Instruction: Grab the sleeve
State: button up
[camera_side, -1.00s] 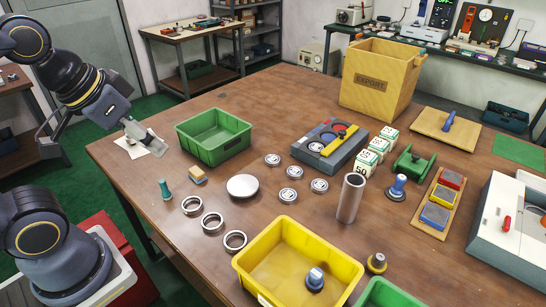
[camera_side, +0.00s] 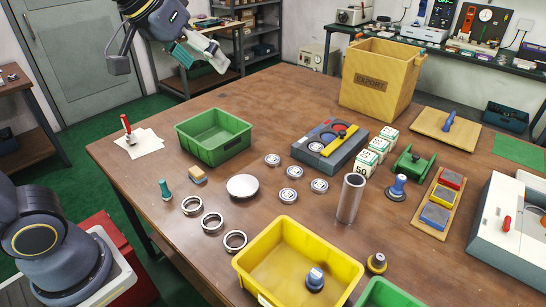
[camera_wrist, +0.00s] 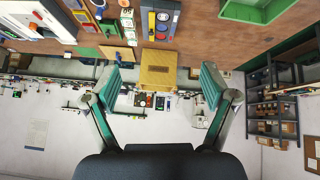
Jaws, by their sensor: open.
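The sleeve, an upright shiny metal tube (camera_side: 350,198), stands on the wooden table (camera_side: 265,108) just behind the yellow bin (camera_side: 259,268). I cannot make it out in the wrist view. My gripper (camera_side: 200,53) is high above the far left part of the table, well away from the sleeve to the upper left. In the wrist view its two teal-padded fingers (camera_wrist: 161,85) are wide apart with nothing between them.
Near the sleeve are a blue-knobbed stamp (camera_side: 397,187), white number blocks (camera_side: 367,162) and several metal rings (camera_side: 212,222). A green bin (camera_side: 213,138) stands at left. A wooden EXPORT crate (camera_side: 376,84) rises at the back. The table's back left is clear.

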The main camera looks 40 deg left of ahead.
jog(key=w+d, duration=0.5)
jog(key=w, duration=0.5)
jog(key=m+g, duration=0.3)
send_over(357, 179)
jog(key=s, duration=0.3)
jog(key=f, duration=2.6)
jog(key=shift+w+a+f, duration=0.25)
jog(key=shift+a+f, duration=0.1)
jog(key=shift+a, duration=0.05)
jog(key=x, duration=0.6)
jog(key=shift+d, duration=0.2)
grip_shut()
jog(key=shift+w+r, duration=0.1)
jog(key=shift+r, duration=0.1)
